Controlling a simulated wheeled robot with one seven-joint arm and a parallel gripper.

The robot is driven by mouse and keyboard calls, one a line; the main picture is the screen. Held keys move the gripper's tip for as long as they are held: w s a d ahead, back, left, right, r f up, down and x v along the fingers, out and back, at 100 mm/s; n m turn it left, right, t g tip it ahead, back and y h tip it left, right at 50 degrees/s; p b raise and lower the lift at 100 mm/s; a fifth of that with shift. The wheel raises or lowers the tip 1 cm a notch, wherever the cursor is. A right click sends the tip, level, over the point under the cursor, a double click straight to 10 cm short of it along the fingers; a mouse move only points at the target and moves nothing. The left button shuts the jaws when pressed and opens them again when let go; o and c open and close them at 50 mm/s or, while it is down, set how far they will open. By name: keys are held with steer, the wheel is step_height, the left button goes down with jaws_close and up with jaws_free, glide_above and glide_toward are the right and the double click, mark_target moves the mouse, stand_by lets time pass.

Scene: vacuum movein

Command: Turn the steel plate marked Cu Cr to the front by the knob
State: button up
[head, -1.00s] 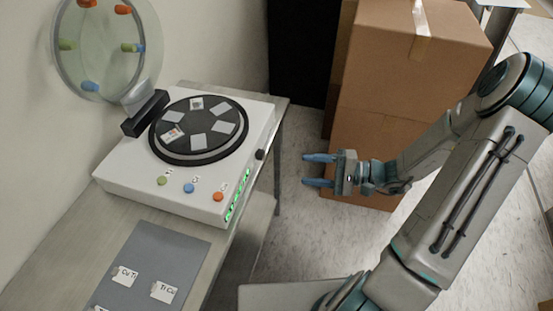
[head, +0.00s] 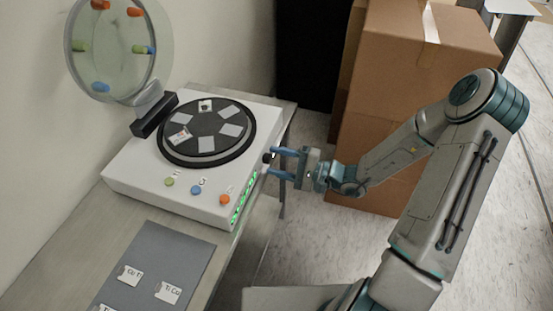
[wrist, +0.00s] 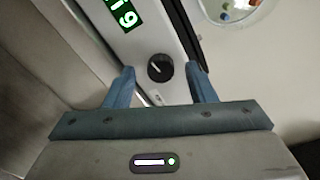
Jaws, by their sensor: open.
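The black knob (head: 268,157) sits on the right side face of the white machine (head: 135,178). In the wrist view the knob (wrist: 160,68) shows a white pointer line and lies between and just beyond my fingertips. My gripper (head: 278,161) is open, its blue fingers reaching toward the knob; whether they touch it I cannot tell. The dark turntable (head: 206,132) on the machine carries several steel plates (head: 230,130). One plate (head: 180,136) has a reddish mark on it. The plate labels are too small to read.
A grey mat (head: 150,262) with labelled cards, such as Ti Cu (head: 168,292), lies on the bench in front. Cardboard boxes (head: 400,120) stand behind my arm. A green display (wrist: 124,16) is beside the knob.

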steer(key=shift+w+a, duration=0.2)
steer(key=shift+a, duration=0.35)
steer(key=c, duration=1)
steer(key=shift+o, duration=0.2)
steer(key=shift+d, duration=0.1)
